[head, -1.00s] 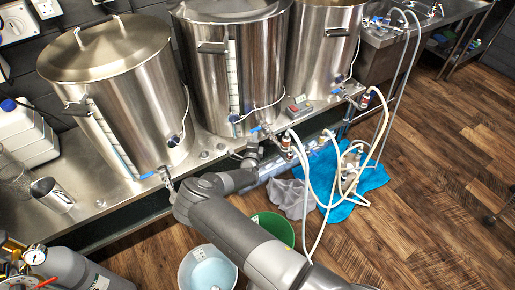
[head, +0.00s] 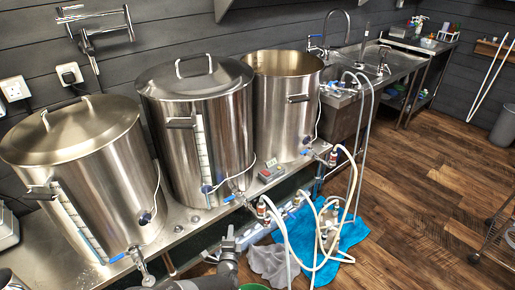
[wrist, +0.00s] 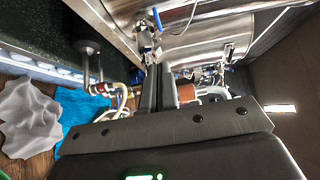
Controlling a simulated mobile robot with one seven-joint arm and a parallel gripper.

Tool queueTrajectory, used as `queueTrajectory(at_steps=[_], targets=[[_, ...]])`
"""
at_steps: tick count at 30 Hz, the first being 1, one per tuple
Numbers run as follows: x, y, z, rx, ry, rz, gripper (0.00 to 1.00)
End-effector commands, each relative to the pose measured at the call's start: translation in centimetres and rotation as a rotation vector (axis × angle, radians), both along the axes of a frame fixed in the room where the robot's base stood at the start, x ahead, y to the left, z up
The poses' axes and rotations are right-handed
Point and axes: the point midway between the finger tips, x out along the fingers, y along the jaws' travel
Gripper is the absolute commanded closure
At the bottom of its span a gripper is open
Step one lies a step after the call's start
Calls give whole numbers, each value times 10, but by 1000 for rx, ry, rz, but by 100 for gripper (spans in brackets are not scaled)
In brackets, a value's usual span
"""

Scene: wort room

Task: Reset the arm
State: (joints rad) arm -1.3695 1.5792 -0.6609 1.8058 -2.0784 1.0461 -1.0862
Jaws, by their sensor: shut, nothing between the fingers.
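My gripper (wrist: 159,72) shows in the wrist view as two dark fingers side by side, shut with nothing between them. A steel tap (wrist: 146,38) with a blue handle appears near the fingertips, on the side of a steel vessel; whether they touch I cannot tell.
Three steel kettles (head: 200,120) stand on a steel bench (head: 190,222). Taps and pale hoses (head: 310,225) stick out from its front. A blue cloth (head: 350,236) and a grey cloth (head: 268,262) lie below. The wooden floor (head: 425,200) at right is mostly open.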

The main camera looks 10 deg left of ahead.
Motion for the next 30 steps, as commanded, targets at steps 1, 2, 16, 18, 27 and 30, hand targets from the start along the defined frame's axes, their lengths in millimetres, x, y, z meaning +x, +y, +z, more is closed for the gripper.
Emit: queueTrajectory(at_steps=[1, 2, 16, 18, 27, 30], targets=[[0, 0, 0, 2, 0, -1, 100], [1, -1, 1, 5, -1, -5, 100], [29, -98, 109, 578, -72, -484, 100], [29, -118, 127, 688, -97, -573, 100], [11, -200, 194, 1151, -233, -937, 100], [0, -224, 214, 1301, -290, -1050, 100]])
